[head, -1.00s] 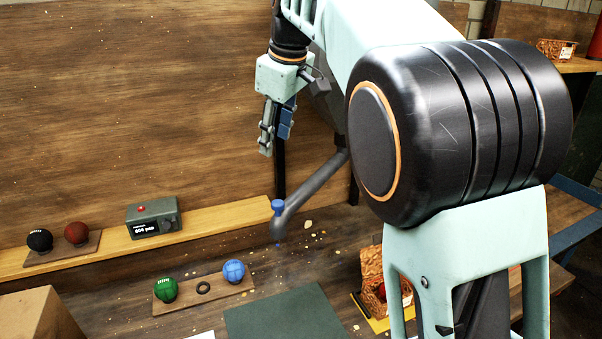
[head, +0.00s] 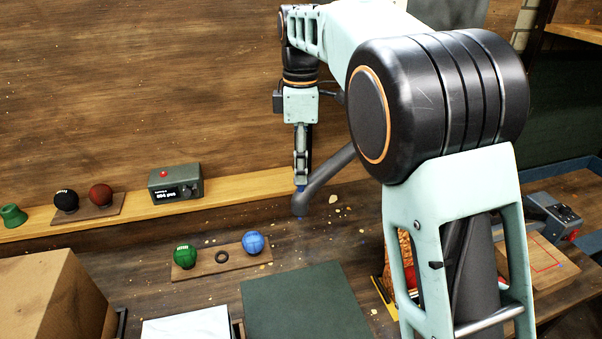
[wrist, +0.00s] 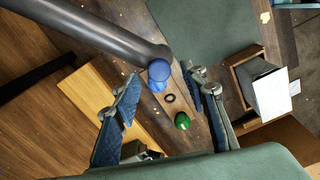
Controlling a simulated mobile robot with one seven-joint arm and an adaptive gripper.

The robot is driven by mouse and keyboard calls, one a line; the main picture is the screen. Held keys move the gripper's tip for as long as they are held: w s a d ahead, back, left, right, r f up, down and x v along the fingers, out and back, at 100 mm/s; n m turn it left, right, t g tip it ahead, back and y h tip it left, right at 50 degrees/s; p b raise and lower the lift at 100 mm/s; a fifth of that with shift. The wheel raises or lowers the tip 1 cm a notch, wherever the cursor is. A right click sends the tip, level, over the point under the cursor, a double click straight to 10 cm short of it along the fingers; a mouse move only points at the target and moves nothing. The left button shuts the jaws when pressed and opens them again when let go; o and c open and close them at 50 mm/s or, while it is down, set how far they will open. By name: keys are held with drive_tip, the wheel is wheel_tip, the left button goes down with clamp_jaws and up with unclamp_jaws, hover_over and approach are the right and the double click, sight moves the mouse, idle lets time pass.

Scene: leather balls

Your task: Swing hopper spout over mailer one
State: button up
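The hopper spout (head: 325,178) is a dark grey slanted pipe. No label is readable.
A green ball (head: 185,257), a black ring (head: 222,255) and a blue ball (head: 252,243) rest on a wooden strip. A dark green mat (head: 305,305) lies in front. A grey display box (head: 175,184) and black and red balls stand on the ledge. A cardboard box (head: 50,295) is front left.

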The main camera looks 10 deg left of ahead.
drive_tip(key=shift+f, duration=1.15)
clamp_jaws()
